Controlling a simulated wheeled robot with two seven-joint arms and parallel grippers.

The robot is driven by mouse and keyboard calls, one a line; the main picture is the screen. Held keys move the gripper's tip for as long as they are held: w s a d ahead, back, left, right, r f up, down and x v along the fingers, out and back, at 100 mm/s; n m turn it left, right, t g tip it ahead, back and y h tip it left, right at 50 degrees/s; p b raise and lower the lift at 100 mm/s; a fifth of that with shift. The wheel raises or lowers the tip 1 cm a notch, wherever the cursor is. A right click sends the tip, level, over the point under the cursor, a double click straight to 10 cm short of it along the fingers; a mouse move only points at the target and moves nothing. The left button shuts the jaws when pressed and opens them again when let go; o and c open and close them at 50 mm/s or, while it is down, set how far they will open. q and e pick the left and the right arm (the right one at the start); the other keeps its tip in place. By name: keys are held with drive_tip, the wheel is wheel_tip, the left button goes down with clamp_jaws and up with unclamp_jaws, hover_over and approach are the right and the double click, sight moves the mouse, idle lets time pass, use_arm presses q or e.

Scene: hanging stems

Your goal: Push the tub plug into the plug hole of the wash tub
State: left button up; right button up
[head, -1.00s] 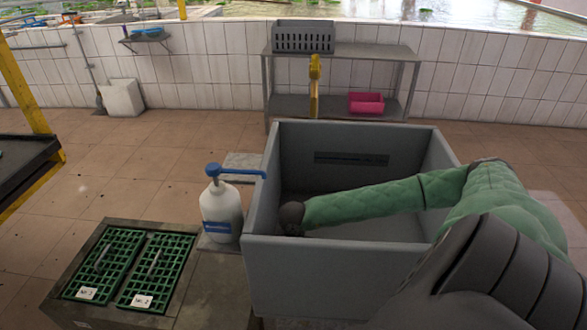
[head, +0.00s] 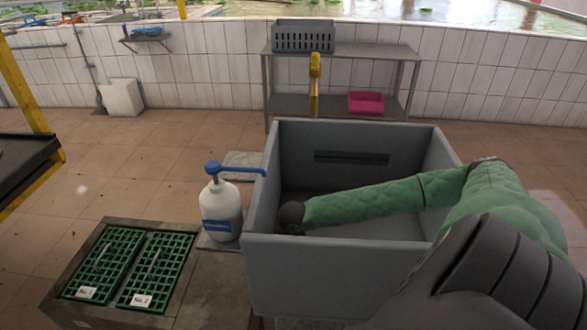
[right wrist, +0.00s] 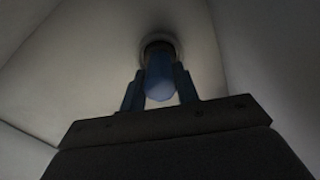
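The grey wash tub (head: 340,278) stands right of centre in the head view. My right arm reaches into it from the right, and its gripper is hidden there behind the front wall. In the right wrist view, the blue tub plug (right wrist: 158,78) sits between the two fingers of my right gripper (right wrist: 160,82), which look shut on it. The plug's far end is at the round, pale-rimmed plug hole (right wrist: 176,43). I cannot tell how deep it sits. My left gripper is not in view.
A white pump bottle (head: 220,212) with a blue spout stands close to the tub's left side. Green grates (head: 155,268) lie on a low block at front left. A yellow tap (head: 315,80) rises behind the tub, before a metal shelf (head: 385,52).

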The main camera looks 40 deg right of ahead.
drive_tip(key=o, duration=0.5)
drive_tip(key=shift+r+b, duration=0.55)
drive_tip(key=shift+r, duration=3.35)
